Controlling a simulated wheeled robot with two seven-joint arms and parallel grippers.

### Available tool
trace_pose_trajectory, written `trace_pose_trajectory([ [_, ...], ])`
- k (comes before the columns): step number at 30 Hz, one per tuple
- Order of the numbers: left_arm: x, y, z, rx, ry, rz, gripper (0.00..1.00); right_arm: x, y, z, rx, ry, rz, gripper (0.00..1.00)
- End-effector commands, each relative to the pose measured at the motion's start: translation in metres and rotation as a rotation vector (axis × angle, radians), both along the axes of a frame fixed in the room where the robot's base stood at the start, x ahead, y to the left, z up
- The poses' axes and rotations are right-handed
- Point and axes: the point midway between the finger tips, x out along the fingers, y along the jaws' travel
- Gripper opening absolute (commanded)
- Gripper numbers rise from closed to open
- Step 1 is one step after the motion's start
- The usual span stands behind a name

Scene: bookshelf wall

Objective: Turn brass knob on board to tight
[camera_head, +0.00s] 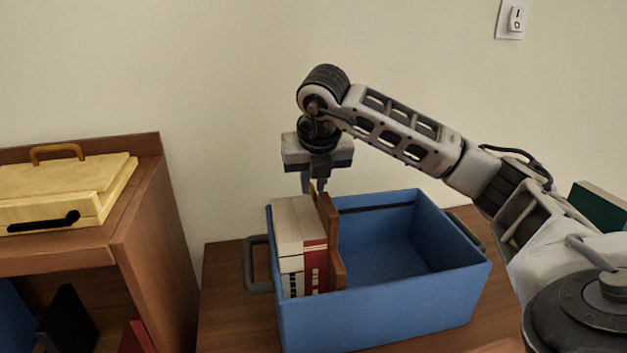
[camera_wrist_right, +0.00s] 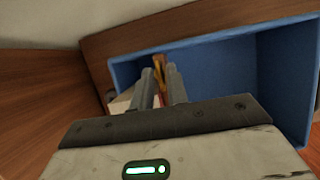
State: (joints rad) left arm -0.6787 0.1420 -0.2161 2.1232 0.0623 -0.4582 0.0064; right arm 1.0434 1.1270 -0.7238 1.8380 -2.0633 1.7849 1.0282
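A brown wooden board (camera_head: 333,245) stands upright in the blue crate (camera_head: 385,310), just right of the books. My right gripper (camera_head: 314,186) points down at the board's top edge from above. A small brass-coloured piece, probably the knob, shows at its fingertips in the wrist view (camera_wrist_right: 158,62). The two fingers (camera_wrist_right: 163,85) stand close together there with a narrow gap. They largely hide the knob, so I cannot tell if they grip it. My left gripper is not in view.
A cream book (camera_head: 298,222) and a red book (camera_head: 316,265) stand left of the board. The crate's right part is empty. A grey handle (camera_head: 256,264) sticks out at its left. A wooden shelf (camera_head: 150,260) with a yellow case (camera_head: 75,190) stands at the left.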

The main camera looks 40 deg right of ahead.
Motion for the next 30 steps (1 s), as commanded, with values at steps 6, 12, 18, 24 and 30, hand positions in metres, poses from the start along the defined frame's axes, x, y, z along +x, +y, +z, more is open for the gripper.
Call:
trace_pose_trajectory([
  [6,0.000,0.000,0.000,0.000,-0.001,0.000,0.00,-0.003,0.003,0.011,0.001,-0.002,0.002,0.15],
  [12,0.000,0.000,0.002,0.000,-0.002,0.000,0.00,-0.017,0.011,0.051,0.000,-0.007,0.004,0.15],
  [18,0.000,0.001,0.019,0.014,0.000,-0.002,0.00,-0.034,0.020,0.104,-0.004,-0.006,0.002,0.15],
  [24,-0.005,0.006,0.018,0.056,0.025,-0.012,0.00,-0.046,0.028,0.135,-0.002,-0.004,0.001,0.15],
  [30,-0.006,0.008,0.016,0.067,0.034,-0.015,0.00,-0.052,0.031,0.147,-0.001,-0.001,0.000,0.15],
])
